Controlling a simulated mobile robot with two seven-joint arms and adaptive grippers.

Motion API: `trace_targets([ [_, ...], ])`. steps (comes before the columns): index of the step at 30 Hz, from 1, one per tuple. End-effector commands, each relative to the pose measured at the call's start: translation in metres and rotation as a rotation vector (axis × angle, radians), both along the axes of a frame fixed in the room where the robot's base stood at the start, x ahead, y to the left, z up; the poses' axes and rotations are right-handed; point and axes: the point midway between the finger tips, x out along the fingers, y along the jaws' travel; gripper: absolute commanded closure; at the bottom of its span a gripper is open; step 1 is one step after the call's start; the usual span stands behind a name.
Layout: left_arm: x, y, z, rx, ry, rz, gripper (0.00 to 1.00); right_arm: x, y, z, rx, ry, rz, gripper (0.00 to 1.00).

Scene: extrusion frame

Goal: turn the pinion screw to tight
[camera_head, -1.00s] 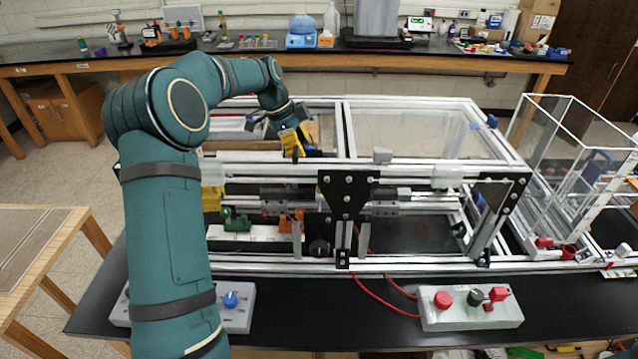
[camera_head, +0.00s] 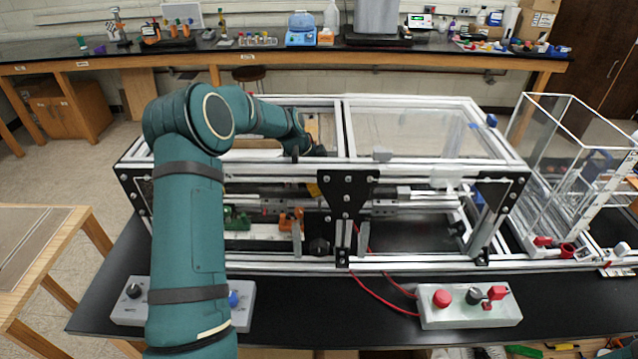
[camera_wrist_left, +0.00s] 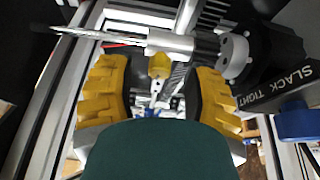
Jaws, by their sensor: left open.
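My left gripper (camera_head: 313,188) reaches down inside the extrusion frame (camera_head: 440,172), mostly hidden behind its front top beam. In the left wrist view its two yellow fingers (camera_wrist_left: 158,85) stand apart. A small yellow rounded piece (camera_wrist_left: 160,66) shows between them; I cannot tell whether they touch it. A silver cylinder with a grey end (camera_wrist_left: 185,42) lies just beyond the fingertips. A black plate lettered SLACK and TIGHT (camera_wrist_left: 275,87) is at right, with a blue knob (camera_wrist_left: 295,122) beside it, outside the fingers. I cannot tell which part is the pinion screw.
Frame bars and a black centre bracket (camera_head: 347,195) crowd the gripper. A control box with red and black knobs (camera_head: 470,308) stands at front right. A clear-walled box (camera_head: 560,160) stands at right. Red cables (camera_head: 385,297) cross the bench front.

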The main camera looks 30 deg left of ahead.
Motion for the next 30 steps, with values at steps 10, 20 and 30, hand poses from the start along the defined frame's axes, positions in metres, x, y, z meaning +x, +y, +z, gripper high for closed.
trace_targets([
  [10,0.0011,-0.0022,-0.0065,0.0,0.001,0.0,0.48,0.0,0.0,0.0005,0.0,0.0,0.0,0.53],
  [20,0.0009,-0.0019,-0.0062,0.0,0.001,0.0,1.0,-0.0001,0.0,0.0004,0.0,0.0,0.0,0.53],
  [30,0.0009,-0.001,-0.0074,0.0,0.002,-0.034,1.0,-0.0001,0.0,-0.0026,0.0,0.0,0.0,0.53],
])
